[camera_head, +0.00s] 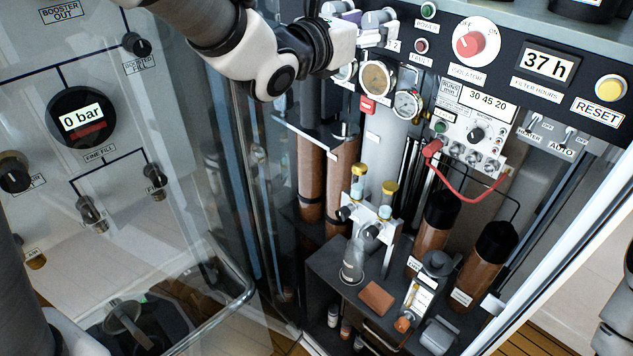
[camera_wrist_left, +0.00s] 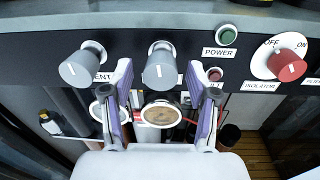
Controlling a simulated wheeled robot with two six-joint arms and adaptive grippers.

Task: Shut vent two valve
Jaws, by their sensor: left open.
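Two grey vent knobs stick out of the dark panel in the left wrist view: a left one (camera_wrist_left: 82,65) and a right one (camera_wrist_left: 160,65). The fingers partly hide the labels; "ENT" shows by the left knob, and a "2" shows near the knobs in the head view. My left gripper (camera_wrist_left: 159,78) is open, with purple-edged fingers on either side of the right knob. Gaps show on both sides, and I cannot tell how far the tips reach around it. In the head view my left gripper (camera_head: 352,25) is at the panel's top left, partly covering the knobs. My right gripper is not in view.
A red isolator knob (camera_head: 468,43) and green power lamp (camera_head: 428,10) are right of the vent knobs. Round gauges (camera_head: 376,78) sit just below. A clear glass pane (camera_head: 190,170) stands left of the panel.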

